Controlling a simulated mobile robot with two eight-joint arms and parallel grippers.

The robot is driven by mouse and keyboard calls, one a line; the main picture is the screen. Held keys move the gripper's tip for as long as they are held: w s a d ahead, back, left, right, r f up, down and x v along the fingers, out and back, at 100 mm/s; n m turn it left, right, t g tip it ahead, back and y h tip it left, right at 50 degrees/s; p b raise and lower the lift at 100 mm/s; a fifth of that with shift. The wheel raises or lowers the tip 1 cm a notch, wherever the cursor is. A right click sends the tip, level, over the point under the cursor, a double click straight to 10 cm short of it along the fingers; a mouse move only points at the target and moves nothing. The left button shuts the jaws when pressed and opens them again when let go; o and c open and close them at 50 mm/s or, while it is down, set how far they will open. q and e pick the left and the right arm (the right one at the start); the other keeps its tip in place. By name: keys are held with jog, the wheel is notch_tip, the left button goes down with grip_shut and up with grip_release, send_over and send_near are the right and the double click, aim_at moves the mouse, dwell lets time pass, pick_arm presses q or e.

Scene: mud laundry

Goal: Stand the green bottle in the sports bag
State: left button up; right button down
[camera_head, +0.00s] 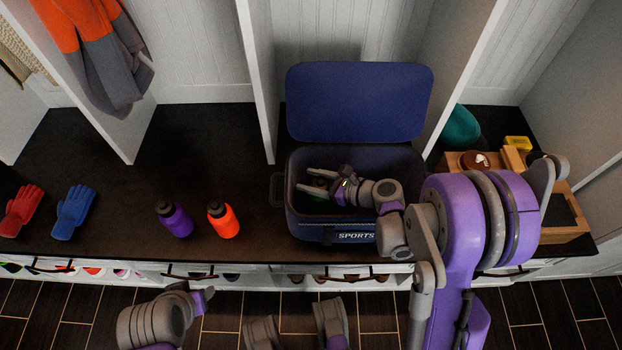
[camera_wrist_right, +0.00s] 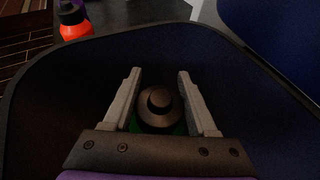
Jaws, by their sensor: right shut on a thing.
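The blue sports bag (camera_head: 300,225) stands on the dark bench with its lid (camera_head: 360,100) raised at the back. The green bottle (camera_head: 319,183) is inside the bag, mostly hidden by my gripper and the bag walls. In the right wrist view the bottle's black cap (camera_wrist_right: 160,103) faces the camera, with a little green below it, and the bottle looks about upright. My right gripper (camera_head: 304,180) reaches into the bag from the right and is shut on the bottle, one finger on each side. Whether the bottle's base touches the bag floor is hidden.
A purple bottle (camera_head: 175,220) and an orange bottle (camera_head: 223,220) stand left of the bag. Red gloves (camera_head: 22,208) and blue gloves (camera_head: 73,210) lie farther left. A wooden crate (camera_head: 560,235) stands at the right. White dividers (camera_head: 258,80) rise behind the bench.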

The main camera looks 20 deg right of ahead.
jog(key=shift+c, duration=1)
grip_release()
jog(key=shift+r+p, duration=0.25)
jog(key=shift+p, duration=0.05)
jog(key=p+v, duration=0.1)
jog(key=v, duration=1.1)
jog(key=shift+p, duration=0.3)
jog(key=shift+f, duration=0.15)
